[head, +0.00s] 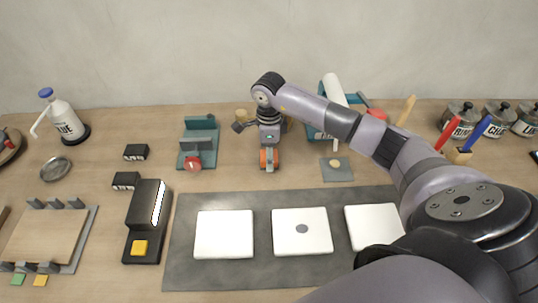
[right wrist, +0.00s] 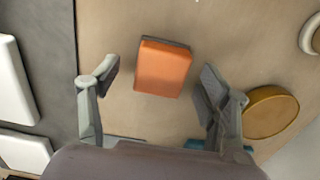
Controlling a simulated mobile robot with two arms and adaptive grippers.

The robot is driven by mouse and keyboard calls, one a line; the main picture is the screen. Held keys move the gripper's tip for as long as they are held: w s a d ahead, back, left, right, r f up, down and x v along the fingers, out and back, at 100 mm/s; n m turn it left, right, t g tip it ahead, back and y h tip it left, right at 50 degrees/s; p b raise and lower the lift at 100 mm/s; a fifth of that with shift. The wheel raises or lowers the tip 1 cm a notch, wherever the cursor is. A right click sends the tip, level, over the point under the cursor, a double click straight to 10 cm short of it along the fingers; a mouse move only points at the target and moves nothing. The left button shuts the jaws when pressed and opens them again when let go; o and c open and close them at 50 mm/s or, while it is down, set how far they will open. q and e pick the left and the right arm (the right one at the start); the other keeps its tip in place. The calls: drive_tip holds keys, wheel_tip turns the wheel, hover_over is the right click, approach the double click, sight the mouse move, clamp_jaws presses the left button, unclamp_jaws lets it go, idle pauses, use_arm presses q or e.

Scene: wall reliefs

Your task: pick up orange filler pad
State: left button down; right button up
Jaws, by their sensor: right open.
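The orange filler pad (right wrist: 163,68) is a small orange block with a dark edge. In the right wrist view it lies on the wooden bench between my right gripper's (right wrist: 161,77) two spread fingers, with a gap on either side. In the head view my right gripper (head: 268,152) points down over the orange pad (head: 263,160) and hides part of it. My right gripper is open and empty. My left gripper is in neither view.
A teal fixture (head: 184,158) with a red knob stands to the left. A grey plate (head: 337,175) with a tan disc lies to the right. A dark mat (head: 262,266) with white tiles is in front. A round yellowish-brown object (right wrist: 270,112) is beside the right finger.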

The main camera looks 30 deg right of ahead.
drive_tip(key=shift+f, duration=0.9)
drive_tip(key=c, duration=1.3)
